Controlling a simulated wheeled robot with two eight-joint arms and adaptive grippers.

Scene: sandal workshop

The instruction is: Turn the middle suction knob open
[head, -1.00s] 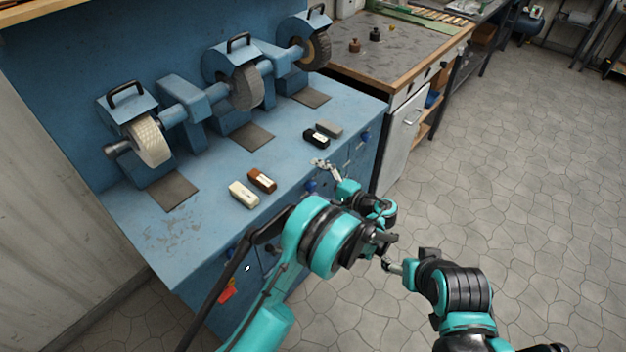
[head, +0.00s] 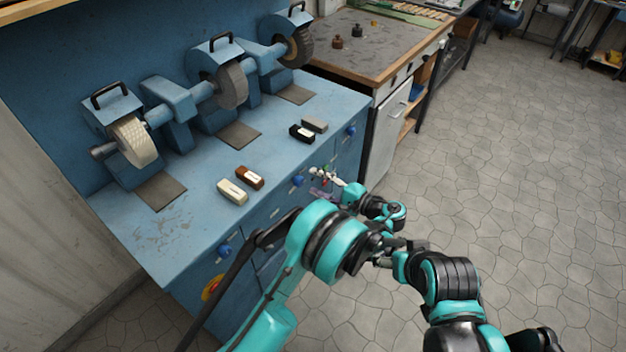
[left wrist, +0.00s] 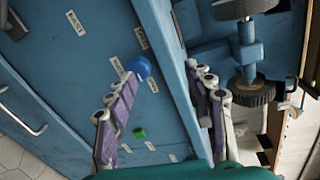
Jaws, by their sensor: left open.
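The middle blue suction knob (head: 298,181) is on the front panel of the blue bench in the head view. My left gripper (head: 322,183) is just right of it, open and empty, in front of the panel. In the left wrist view, a blue knob (left wrist: 139,67) shows close to the tip of one finger of my left gripper (left wrist: 168,88); contact cannot be told. Which knob this is cannot be told for certain there. My right gripper (head: 384,262) is low, partly hidden behind my left arm, and its fingers are unclear.
Another blue knob (head: 224,250) is nearer on the panel and one (head: 351,131) is farther along. A red and yellow switch (head: 212,288) is low left. A green button (left wrist: 140,133) is near the fingers. Polishing bars lie on the bench top (head: 150,225). Floor at right is clear.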

